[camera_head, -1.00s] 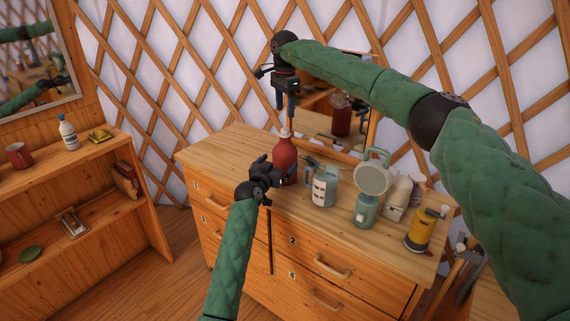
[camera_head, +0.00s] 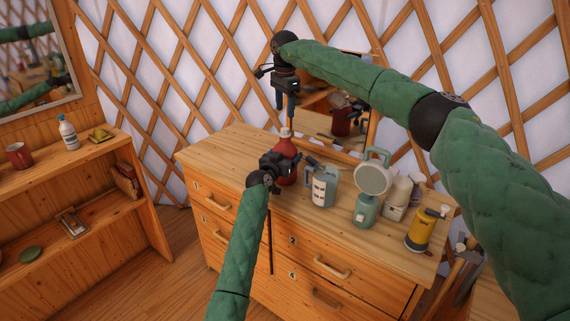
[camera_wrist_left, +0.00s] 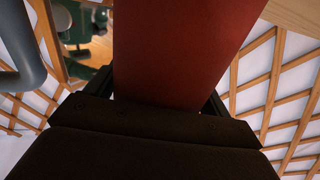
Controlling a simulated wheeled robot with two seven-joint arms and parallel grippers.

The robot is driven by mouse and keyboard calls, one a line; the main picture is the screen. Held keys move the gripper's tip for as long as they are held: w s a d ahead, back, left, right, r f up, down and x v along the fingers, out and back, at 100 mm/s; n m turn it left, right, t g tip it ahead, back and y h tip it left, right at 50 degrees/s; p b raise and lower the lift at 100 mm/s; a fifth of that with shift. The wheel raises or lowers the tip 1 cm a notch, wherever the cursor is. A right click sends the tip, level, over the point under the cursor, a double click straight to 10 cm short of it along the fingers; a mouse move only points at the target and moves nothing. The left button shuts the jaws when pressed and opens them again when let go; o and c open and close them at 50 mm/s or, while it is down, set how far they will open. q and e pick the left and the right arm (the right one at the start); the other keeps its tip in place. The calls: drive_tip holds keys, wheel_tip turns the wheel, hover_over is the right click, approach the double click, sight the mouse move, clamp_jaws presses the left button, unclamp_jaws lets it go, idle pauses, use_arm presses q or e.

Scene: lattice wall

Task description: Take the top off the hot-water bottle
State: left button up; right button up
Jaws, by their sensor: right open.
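The hot-water bottle is a red bottle (camera_head: 285,149) standing upright near the back of the dresser top. Its pale top (camera_head: 285,133) is on its neck. My left gripper (camera_head: 284,165) is at the bottle's body, from the front left. In the left wrist view the red body (camera_wrist_left: 180,50) fills the space between the fingers; whether they press on it I cannot tell. My right gripper (camera_head: 285,103) points down, open and empty, a little above the pale top. The lower part of the bottle is partly hidden by my left gripper.
Right of the bottle on the dresser (camera_head: 225,145) stand a grey-blue jug (camera_head: 324,187), a green lantern-like item (camera_head: 366,208), pale containers (camera_head: 398,195) and a yellow canister (camera_head: 422,232). A mirror (camera_head: 330,125) stands behind. The dresser's left part is clear.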

sight(285, 128)
use_arm(q)
drive_tip(key=c, duration=1.2)
use_arm(e)
drive_tip(key=m, duration=0.5)
drive_tip(key=shift+m, duration=0.4)
drive_tip(key=m, duration=1.3)
drive_tip(key=shift+m, duration=0.3)
drive_tip(key=m, duration=2.5)
drive_tip(key=shift+m, duration=0.3)
drive_tip(key=shift+f, duration=4.05)
